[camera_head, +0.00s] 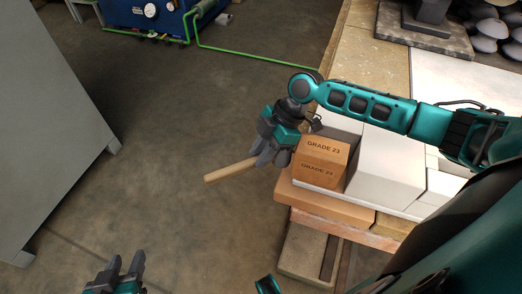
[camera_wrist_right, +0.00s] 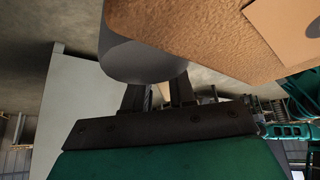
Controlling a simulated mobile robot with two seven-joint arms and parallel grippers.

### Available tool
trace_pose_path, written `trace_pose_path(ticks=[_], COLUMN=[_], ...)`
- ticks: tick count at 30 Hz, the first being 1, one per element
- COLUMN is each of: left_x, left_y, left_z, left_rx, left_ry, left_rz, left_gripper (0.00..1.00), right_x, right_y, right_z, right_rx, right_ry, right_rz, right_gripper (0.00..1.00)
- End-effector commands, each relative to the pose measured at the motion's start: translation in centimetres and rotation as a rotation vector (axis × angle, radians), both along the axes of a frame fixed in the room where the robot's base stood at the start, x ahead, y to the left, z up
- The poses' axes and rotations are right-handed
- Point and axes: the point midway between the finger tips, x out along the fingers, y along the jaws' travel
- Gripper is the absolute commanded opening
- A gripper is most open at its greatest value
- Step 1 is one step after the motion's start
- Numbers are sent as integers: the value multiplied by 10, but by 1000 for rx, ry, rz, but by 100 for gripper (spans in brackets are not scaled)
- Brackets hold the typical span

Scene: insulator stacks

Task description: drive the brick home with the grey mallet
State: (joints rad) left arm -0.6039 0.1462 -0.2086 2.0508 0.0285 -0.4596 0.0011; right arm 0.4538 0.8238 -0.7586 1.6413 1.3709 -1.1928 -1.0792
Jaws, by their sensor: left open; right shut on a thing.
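The orange-brown brick (camera_head: 322,160), marked GRADE 23 on two faces, sits at the near left corner of a brick stack, beside a white block. My right gripper (camera_head: 268,158) is shut on the mallet's wooden handle (camera_head: 230,171), which sticks out to the left, just left of the brick. The grey mallet head (camera_wrist_right: 140,62) shows in the right wrist view, close to the brick's brown face (camera_wrist_right: 205,28); I cannot tell whether they touch. In the head view the head is mostly hidden by the gripper. My left gripper (camera_head: 120,268) is open and empty at the bottom left.
White blocks (camera_head: 385,165) stand right of the brick, over brown brick courses (camera_head: 325,205). A grey cabinet (camera_head: 45,110) stands at the left. A blue machine (camera_head: 150,14) with a green hose (camera_head: 250,55) is at the back. The concrete floor between is clear.

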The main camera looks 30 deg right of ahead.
Motion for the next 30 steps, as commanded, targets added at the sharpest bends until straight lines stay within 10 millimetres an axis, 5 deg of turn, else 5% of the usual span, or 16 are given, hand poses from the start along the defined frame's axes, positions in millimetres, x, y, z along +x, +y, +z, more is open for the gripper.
trace_pose_path(ticks=[30], left_x=[5], left_y=[1], left_z=[18], left_rx=[6], left_ry=[-13], left_rz=[-4], left_gripper=[43], right_x=[-23], right_y=[-21], right_z=[1], right_rx=[0], right_ry=[1], right_rz=[-2], right_gripper=[0])
